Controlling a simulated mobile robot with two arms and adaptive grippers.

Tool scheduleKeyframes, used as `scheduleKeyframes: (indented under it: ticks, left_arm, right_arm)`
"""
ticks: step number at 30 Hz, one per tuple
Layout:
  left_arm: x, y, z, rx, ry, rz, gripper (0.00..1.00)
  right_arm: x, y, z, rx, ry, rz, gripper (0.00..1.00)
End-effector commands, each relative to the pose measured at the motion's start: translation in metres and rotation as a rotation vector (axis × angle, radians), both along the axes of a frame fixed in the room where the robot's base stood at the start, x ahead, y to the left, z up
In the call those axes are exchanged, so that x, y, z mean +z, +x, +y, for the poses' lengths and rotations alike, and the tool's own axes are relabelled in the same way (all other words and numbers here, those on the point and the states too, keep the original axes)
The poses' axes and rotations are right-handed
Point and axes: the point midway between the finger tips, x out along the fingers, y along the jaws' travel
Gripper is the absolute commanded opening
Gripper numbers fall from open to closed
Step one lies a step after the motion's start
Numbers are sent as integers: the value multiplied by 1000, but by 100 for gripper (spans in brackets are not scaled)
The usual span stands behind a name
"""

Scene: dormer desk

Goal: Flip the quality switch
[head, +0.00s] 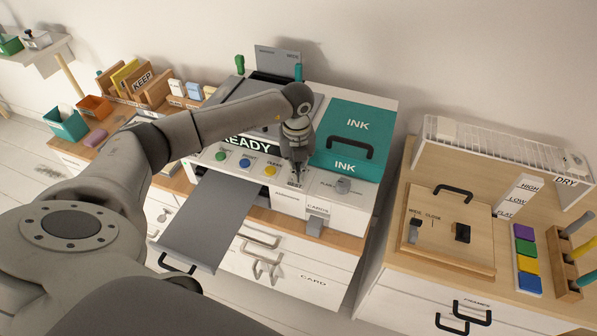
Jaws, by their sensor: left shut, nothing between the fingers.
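The white printer (372,205) stands on the desk with a dark READY display and a row of green, blue and yellow buttons on its front panel. My left gripper (298,174) is shut and points down at that panel, right of the yellow button (270,171). Small lettering (295,184), perhaps BEST, shows just below its fingertips. I cannot make out the quality switch itself; the gripper covers that part of the panel. Whether the fingertips touch anything is unclear. My right gripper is not in view.
A grey tray (213,222) sticks out at the front. A wooden cabinet (405,270) stands at the right, across a gap.

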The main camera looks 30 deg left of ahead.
Motion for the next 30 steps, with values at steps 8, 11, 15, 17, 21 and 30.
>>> scheduleKeyframes:
  ticks: [8, 11, 15, 17, 21, 30]
  left_arm:
    - [28, 1, 0, 1, 0, -3, 0]
    - [36, 1, 0, 1, 1, -4, 0]
    - [47, 1, 1, 1, 1, -4, 0]
    - [52, 1, 0, 1, 1, -4, 0]
    - [59, 1, 0, 0, 0, -3, 0]
    - [58, 1, 0, 1, 0, -3, 0]
  right_arm:
    - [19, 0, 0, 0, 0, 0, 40]
    - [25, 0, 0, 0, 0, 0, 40]
    - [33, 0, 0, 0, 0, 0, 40]
    - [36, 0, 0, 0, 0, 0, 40]
    - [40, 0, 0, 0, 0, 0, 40]
    - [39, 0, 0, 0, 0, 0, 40]
